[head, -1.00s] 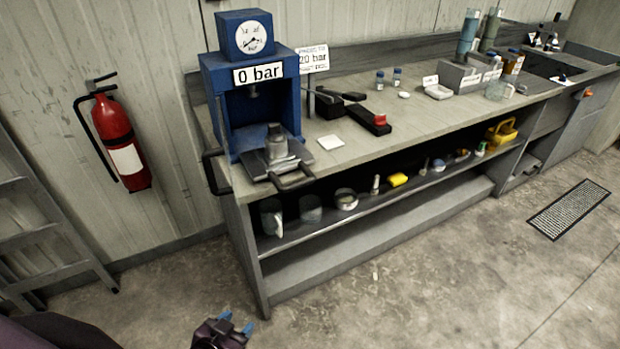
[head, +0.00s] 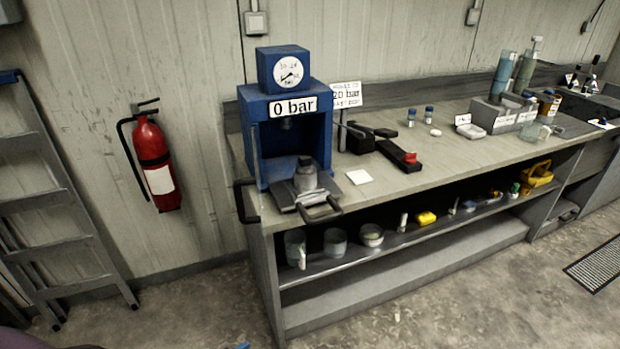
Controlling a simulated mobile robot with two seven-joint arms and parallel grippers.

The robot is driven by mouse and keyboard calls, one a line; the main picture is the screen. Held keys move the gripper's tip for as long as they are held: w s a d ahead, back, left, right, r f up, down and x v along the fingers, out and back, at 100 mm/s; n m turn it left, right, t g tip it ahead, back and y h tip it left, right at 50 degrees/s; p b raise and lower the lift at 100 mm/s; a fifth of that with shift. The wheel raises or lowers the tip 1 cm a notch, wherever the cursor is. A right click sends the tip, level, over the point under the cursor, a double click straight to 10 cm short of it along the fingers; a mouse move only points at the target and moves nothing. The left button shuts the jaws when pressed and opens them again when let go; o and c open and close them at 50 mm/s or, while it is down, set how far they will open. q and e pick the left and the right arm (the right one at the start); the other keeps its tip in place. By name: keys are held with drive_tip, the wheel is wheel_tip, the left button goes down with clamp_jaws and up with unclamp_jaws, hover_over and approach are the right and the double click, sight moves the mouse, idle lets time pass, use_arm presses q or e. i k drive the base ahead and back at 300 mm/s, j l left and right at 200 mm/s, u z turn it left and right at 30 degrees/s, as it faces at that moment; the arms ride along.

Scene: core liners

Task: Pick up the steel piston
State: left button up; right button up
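A grey steel cylinder (head: 306,180) with a narrower top stands upright on the sliding tray (head: 318,212) of the blue press (head: 287,135). The narrower top may be the steel piston, but I cannot tell it clearly from the body below. Only a small blue fingertip of what seems to be my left gripper (head: 242,346) shows at the bottom edge, on the floor side of the bench and well away from the cylinder. The rest of that gripper is cut off. My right gripper is not in view.
The press stands at the left end of the bench (head: 400,181), with a "0 bar" label. A white square (head: 359,177) and a black tool with a red part (head: 411,159) lie right of it. The lower shelf holds cups. A fire extinguisher (head: 154,165) and ladder (head: 55,200) are left. Floor before the bench is clear.

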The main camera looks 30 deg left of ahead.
sight(305, 165)
drive_tip(key=i+u, duration=0.1)
drive_tip(key=u, duration=0.25)
drive_tip(key=l+u, duration=0.1)
drive_tip(key=u, duration=0.2)
drive_tip(key=i+l+u, duration=0.1)
drive_tip(key=u, duration=0.25)
drive_tip(key=i+l+u, duration=0.4)
drive_tip(key=l+u, duration=0.15)
drive_tip(key=l, duration=0.2)
drive_tip(key=i+l, duration=0.15)
drive_tip(key=l, duration=0.25)
drive_tip(key=i+l+u, duration=0.1)
drive_tip(key=l, duration=0.35)
drive_tip(key=i+l+u, duration=0.1)
drive_tip(key=l, duration=0.3)
drive_tip(key=i+l, duration=0.15)
drive_tip(key=l, duration=0.3)
